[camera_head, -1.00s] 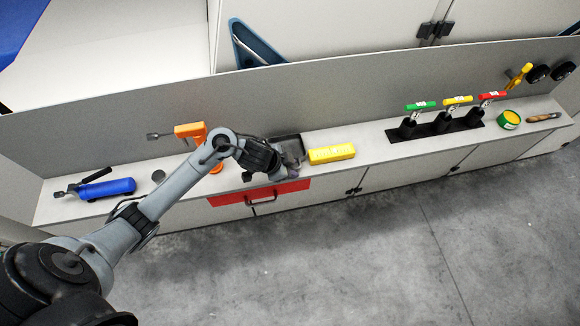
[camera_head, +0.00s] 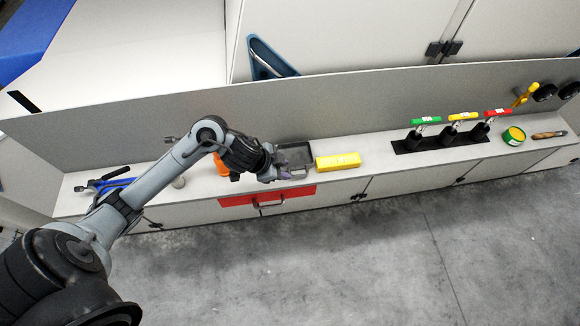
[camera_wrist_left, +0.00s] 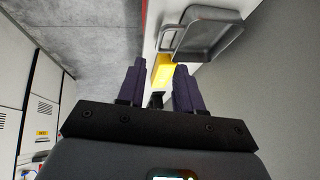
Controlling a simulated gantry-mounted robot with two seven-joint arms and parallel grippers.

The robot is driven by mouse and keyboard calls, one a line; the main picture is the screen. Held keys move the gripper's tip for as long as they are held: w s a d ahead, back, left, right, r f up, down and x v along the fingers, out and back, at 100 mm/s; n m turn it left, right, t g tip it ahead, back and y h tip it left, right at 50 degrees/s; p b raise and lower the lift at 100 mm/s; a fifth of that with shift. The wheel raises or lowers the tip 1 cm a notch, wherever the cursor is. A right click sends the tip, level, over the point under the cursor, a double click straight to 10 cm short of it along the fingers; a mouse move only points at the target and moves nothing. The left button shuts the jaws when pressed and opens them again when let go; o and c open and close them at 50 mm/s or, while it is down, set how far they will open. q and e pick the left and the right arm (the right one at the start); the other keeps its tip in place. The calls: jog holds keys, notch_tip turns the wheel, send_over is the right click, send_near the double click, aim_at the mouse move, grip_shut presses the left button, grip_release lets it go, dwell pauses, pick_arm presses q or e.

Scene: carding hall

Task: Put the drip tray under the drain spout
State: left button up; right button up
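The drip tray is most likely the dark grey shallow tray (camera_head: 294,154) on the bench ledge, left of the yellow block. In the left wrist view the tray (camera_wrist_left: 208,34) shows beyond the fingers, with a loop handle on its near side. My left gripper (camera_head: 284,173) is at the tray's front left corner. In the wrist view its purple fingers (camera_wrist_left: 159,88) are apart with nothing held between them; contact with the tray cannot be told. An orange fitting (camera_head: 221,166), mostly hidden behind my left arm, may carry the drain spout. My right gripper is not in view.
The yellow block (camera_head: 338,161) sits right of the tray. A red drawer front (camera_head: 240,202) is below the ledge. A blue tool (camera_head: 106,184) lies far left. Green, yellow and red levers (camera_head: 458,117) stand right. A grey panel (camera_head: 350,105) backs the ledge.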

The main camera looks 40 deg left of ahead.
pick_arm(q)
jog(key=s+d+n+t+y, duration=0.1)
jog(key=s+d+n+t, duration=0.1)
jog(key=s+d, duration=0.4)
jog(key=s+d+f+n+g+y, duration=0.1)
jog(key=s+n+g, duration=0.3)
jog(key=s, duration=0.8)
jog(key=shift+d+f+g, duration=0.25)
jog(key=shift+d+g, duration=0.05)
jog(key=shift+w, duration=0.15)
jog(key=shift+c, duration=0.2)
dwell(0.6)
